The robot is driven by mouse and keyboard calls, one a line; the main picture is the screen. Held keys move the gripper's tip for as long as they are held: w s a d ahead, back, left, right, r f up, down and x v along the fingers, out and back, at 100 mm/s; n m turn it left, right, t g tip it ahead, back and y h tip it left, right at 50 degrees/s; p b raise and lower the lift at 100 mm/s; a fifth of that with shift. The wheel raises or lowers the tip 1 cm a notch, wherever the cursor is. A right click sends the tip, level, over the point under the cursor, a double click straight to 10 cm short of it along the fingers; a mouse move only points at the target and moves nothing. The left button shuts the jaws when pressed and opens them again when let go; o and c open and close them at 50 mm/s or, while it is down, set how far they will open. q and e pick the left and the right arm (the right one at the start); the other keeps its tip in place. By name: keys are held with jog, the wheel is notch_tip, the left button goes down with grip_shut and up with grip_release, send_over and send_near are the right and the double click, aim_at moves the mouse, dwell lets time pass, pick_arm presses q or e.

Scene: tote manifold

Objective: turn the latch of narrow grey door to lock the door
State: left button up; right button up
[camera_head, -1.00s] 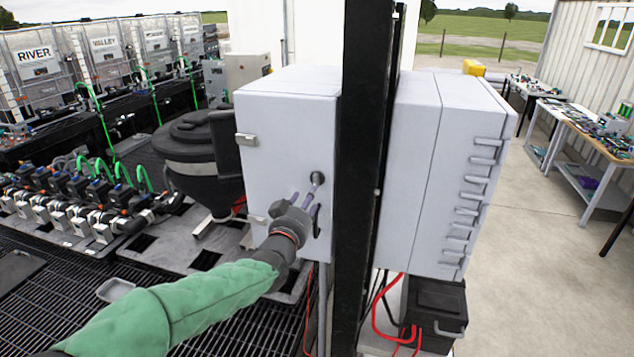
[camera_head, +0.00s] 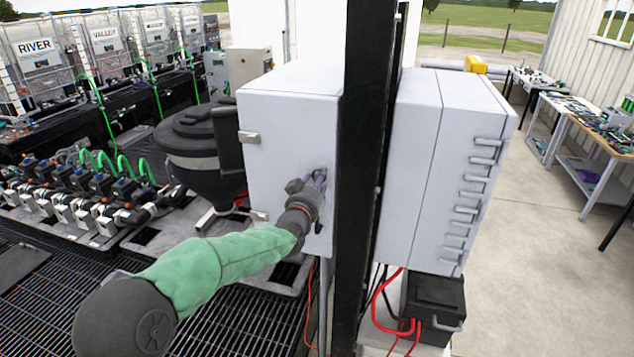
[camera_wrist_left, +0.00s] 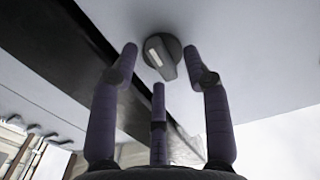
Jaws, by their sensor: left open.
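The narrow grey door (camera_head: 287,150) is the front of the light grey cabinet left of the black post, and it looks closed. Its latch is a round dark knob (camera_wrist_left: 161,56) with a raised grip bar and a pale mark, seen in the left wrist view. My left gripper (camera_head: 318,180) is at the door, in front of the latch, and mostly hides it in the head view. In the left wrist view its purple fingers (camera_wrist_left: 158,80) are spread open around the knob, with no clear contact. My right gripper is not in view.
The black post (camera_head: 363,180) stands just right of the door. Beyond it is a wider grey cabinet (camera_head: 415,170) with several handles. A black hopper (camera_head: 195,150) stands to the left.

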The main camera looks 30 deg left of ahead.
pick_arm(q)
grip_shut()
jog(key=shift+f+b, duration=0.1)
jog(key=shift+b, duration=0.6)
jog(key=n+b, duration=0.8)
jog(key=b, duration=0.3)
jog(key=shift+a, duration=0.15)
jog(key=n+b, duration=0.3)
jog(key=n, duration=0.2)
jog(key=shift+a, duration=0.15)
jog(key=n+b, duration=0.2)
jog(key=n, duration=0.2)
jog(key=shift+s+a+n+b, duration=0.1)
jog(key=shift+n+b, duration=0.3)
